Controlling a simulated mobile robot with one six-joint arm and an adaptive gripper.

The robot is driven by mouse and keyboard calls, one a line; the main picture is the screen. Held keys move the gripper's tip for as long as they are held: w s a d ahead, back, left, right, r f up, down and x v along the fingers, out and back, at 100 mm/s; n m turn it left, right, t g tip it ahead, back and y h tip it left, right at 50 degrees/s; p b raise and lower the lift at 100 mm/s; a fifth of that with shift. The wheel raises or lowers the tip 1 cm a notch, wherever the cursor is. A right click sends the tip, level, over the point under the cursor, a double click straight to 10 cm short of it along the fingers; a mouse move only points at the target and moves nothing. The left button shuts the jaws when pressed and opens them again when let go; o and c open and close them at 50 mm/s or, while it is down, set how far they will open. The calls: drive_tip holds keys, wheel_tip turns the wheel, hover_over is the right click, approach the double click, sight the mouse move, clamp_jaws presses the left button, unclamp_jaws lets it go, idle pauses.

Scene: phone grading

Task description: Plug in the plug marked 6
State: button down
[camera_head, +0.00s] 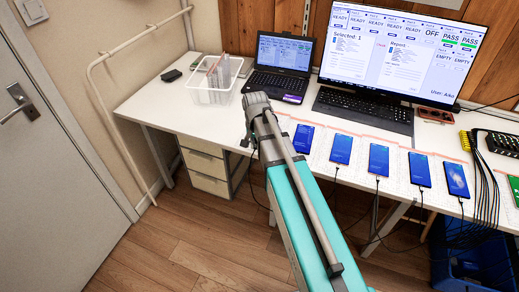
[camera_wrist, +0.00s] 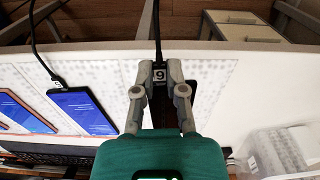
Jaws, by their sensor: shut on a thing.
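My gripper (camera_wrist: 160,70) is shut on the black plug marked 6 (camera_wrist: 159,75), whose white label faces the wrist camera. Its black cable (camera_wrist: 157,25) runs off past the table's front edge. A dark-screened phone (camera_wrist: 188,98) lies under and beside the fingers, mostly hidden by them. I cannot tell whether the plug touches the phone's port or is in it. In the head view my gripper (camera_head: 257,98) is over the table's front part, left of the row of lit phones, and hides the plug and the dark phone.
Several blue-lit phones (camera_head: 341,149) lie in a row on white patterned mats (camera_head: 398,170), with cables at their front ends. A clear bin (camera_head: 214,82), a laptop (camera_head: 282,68), a keyboard (camera_head: 362,108) and a monitor (camera_head: 400,50) stand behind.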

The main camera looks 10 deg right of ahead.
drive_tip(key=shift+w+a+f+b, duration=0.25)
drive_tip(key=shift+w+f+b, duration=0.2)
drive_tip(key=shift+w+f, duration=0.3)
drive_tip(key=shift+w, duration=0.1)
drive_tip(key=shift+w+d+f+b, duration=0.2)
drive_tip(key=shift+w+f+b, duration=0.1)
drive_tip(key=shift+f+b, duration=0.4)
drive_tip(key=shift+w+d+f+b, duration=0.2)
drive_tip(key=shift+w+f+b, duration=0.1)
drive_tip(key=shift+f+b, duration=0.35)
drive_tip(key=shift+w+d, duration=0.35)
drive_tip(key=shift+w, duration=0.15)
idle(3.5)
drive_tip(key=c, duration=0.6)
unclamp_jaws()
drive_tip(key=shift+r, duration=0.1)
drive_tip(key=shift+s+a+r+p, duration=0.15)
drive_tip(key=shift+s+r+p, duration=0.05)
drive_tip(key=shift+r+p, duration=1)
drive_tip(key=shift+s+a+r+p, duration=0.1)
drive_tip(key=shift+s+r+p, duration=0.1)
drive_tip(key=shift+r+p, duration=1)
